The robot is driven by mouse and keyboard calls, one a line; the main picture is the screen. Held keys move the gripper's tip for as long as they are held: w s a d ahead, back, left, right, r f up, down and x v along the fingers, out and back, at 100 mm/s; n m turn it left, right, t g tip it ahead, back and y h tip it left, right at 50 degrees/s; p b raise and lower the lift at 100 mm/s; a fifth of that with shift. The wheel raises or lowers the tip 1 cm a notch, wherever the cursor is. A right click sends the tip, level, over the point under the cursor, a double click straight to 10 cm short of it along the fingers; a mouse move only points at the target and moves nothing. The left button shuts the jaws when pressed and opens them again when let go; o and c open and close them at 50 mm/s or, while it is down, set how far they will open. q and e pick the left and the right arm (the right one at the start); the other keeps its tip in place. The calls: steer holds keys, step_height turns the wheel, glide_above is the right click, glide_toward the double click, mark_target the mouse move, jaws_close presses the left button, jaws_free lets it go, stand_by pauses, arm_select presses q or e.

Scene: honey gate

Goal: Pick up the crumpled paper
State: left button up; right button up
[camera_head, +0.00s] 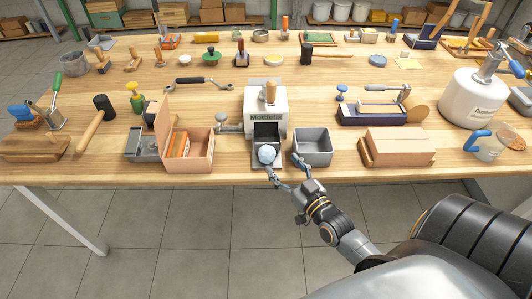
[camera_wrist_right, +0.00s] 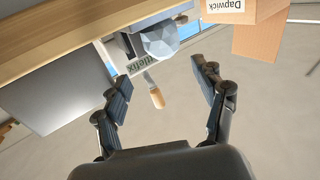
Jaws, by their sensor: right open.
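The crumpled paper (camera_head: 267,154) is a pale blue-grey faceted ball. It sits in the dark open tray (camera_head: 258,131) at the front of a white machine (camera_head: 265,98) with a wooden handle. My right gripper (camera_head: 284,168) is open at the front table edge, one finger just in front of the paper and the other to its right by the grey bin. In the right wrist view the paper (camera_wrist_right: 160,40) lies beyond the spread, empty fingers (camera_wrist_right: 162,75). I cannot tell whether a finger touches it. My left gripper is not in view.
A grey open bin (camera_head: 312,147) stands right of the tray. An open pinkish box (camera_head: 202,150) with an orange item stands left, and a closed box (camera_head: 398,147) stands farther right. Many tools cover the table behind. The table's front strip (camera_head: 100,175) is mostly clear.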

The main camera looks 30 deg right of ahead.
mark_target(272, 157)
steer(key=w, duration=0.3)
steer(key=w+p, duration=0.1)
steer(key=w, duration=0.1)
steer(key=shift+w+a+f, duration=0.2)
steer(key=shift+a+f, duration=0.15)
steer(key=c, duration=0.8)
